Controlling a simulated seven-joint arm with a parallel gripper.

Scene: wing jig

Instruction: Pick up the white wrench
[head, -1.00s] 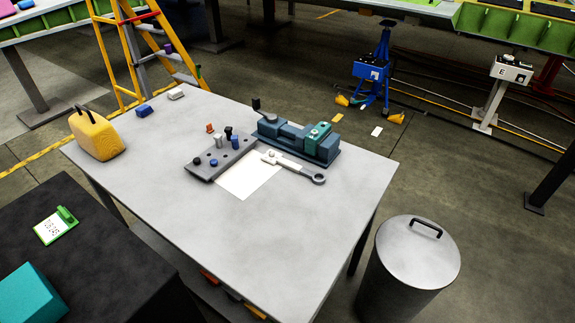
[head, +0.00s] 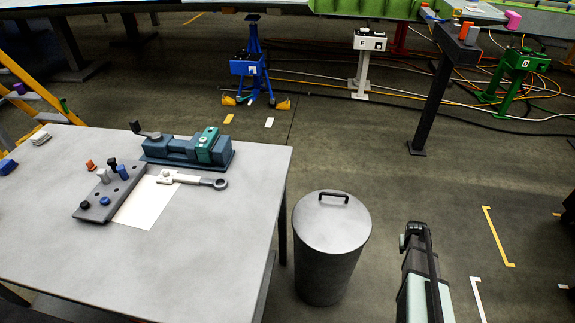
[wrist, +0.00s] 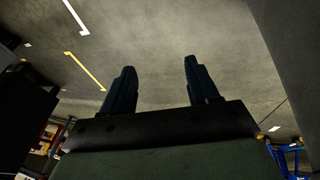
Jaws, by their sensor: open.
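The white wrench (head: 200,180) lies on the grey table in the head view, in front of the blue-green vise. Its ring end points right, and its other end reaches over a white sheet (head: 148,203). My gripper (wrist: 158,70) shows in the wrist view with its two dark fingers apart and nothing between them. Bare floor lies beyond the fingers, and the wrench is not in the wrist view. Part of my arm shows at the lower right of the head view, over the floor and well to the right of the table.
The vise (head: 190,150) stands right behind the wrench. A grey block with pegs (head: 95,207) is to its left. The table (head: 200,260) is clear at the front. A lidded metal bin (head: 330,245) stands between the table and my arm.

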